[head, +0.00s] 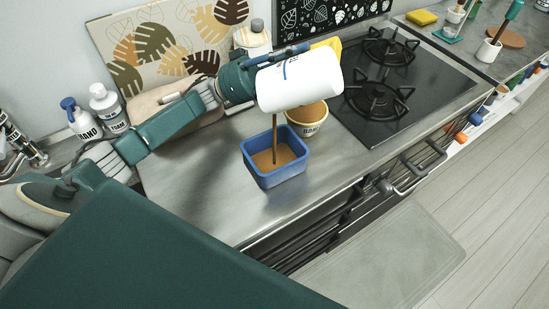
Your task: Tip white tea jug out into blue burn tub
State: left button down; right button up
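The white tea jug (305,80) is tipped nearly onto its side above the counter. My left gripper (252,74) is shut on it at its left end, and a dark finger lies along the jug's upper side. A thin brown stream (275,132) runs down from beneath the jug's left part into the blue burn tub (272,180). The tub stands upright on the steel counter, with brown liquid (274,158) inside. The jug's mouth is largely hidden by my gripper. My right gripper is out of view.
The black hob (400,85) lies farther right. Pump bottles (82,121) stand at the left, and a leaf-patterned board (165,45) leans at the back. The counter left of the tub is clear.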

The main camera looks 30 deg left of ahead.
pick_arm(q)
jog(key=shift+s+d+t+b, duration=0.1)
jog(key=shift+s+t+b, duration=0.05)
jog(key=shift+t+b, duration=0.15)
dwell(0.4)
jog(key=shift+d+f, duration=0.1)
jog(key=shift+f, duration=0.1)
dwell(0.7)
jog(key=shift+s+r, duration=0.1)
dwell(1.0)
jog(key=shift+w+r+y+p, duration=0.25)
jog(key=shift+y+p, duration=0.15)
jog(key=shift+p, duration=0.7)
jog(key=shift+w+f+y, duration=0.15)
jog(key=shift+f+y, duration=0.15)
jog(key=shift+f, duration=0.25)
notch_tip(320, 180, down, 10)
jog(key=d+f+g+y, duration=0.1)
jog(key=d+g+y, duration=0.1)
jog(key=y, duration=0.3)
jog(key=w+d+r+g+y+p, duration=0.2)
jog(key=d+g+y+p, duration=0.3)
jog(key=y+p, duration=0.9)
jog(key=d+r+p, duration=0.1)
jog(key=p, duration=0.6)
jog(key=shift+w+r+y, duration=0.25)
jog(key=shift+r+y, duration=0.05)
jog(key=shift+y, duration=0.1)
